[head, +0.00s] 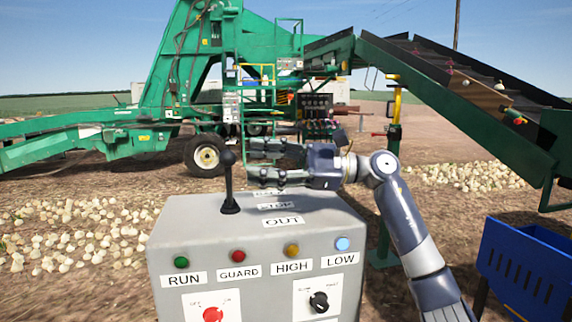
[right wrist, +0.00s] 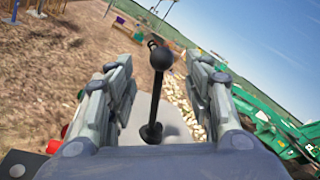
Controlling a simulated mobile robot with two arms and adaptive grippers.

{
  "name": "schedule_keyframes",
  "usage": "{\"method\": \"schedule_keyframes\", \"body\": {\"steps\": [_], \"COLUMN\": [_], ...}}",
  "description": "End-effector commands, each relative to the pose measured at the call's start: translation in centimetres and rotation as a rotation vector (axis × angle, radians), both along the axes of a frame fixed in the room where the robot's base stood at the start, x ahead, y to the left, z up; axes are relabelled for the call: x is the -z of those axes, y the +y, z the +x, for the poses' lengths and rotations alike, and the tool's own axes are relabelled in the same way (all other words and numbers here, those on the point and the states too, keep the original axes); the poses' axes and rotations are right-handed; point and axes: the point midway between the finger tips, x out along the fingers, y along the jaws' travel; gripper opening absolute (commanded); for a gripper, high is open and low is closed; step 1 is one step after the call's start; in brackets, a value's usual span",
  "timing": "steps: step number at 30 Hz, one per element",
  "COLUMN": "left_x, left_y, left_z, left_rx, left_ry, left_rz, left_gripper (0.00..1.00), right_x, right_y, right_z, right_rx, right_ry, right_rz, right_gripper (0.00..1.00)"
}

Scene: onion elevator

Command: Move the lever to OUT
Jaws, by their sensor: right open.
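The black lever (head: 229,184) with a ball knob stands about upright on top of the grey control box (head: 190,222). Its labels run down the box top: a partly hidden one at the back, STOP (head: 276,206) and OUT (head: 283,221) nearest the front. My right gripper (head: 250,164) is open, to the right of the lever, its fingers pointing left toward it. In the right wrist view the lever (right wrist: 157,95) shows between the two open fingers (right wrist: 160,88), beyond or between their tips; I cannot tell if they touch. My left gripper is not in view.
The box front carries several coloured lamps, a red button (head: 213,314) and a black knob (head: 319,301). A blue crate (head: 525,268) stands at the right. The green elevator (head: 165,75) is behind, with onions (head: 80,235) on the ground.

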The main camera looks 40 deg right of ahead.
Motion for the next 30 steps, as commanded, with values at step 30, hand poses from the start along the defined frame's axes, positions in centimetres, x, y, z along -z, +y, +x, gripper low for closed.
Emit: {"method": "schedule_keyframes", "body": {"steps": [30], "left_x": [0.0], "left_y": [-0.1], "left_z": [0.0], "left_rx": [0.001], "left_ry": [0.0], "left_rz": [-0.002], "left_gripper": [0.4], "right_x": [0.5], "right_y": [-4.1], "right_z": [-3.7], "right_rx": [-0.001], "right_ry": [0.0], "right_rz": [0.0], "right_gripper": [0.47]}}
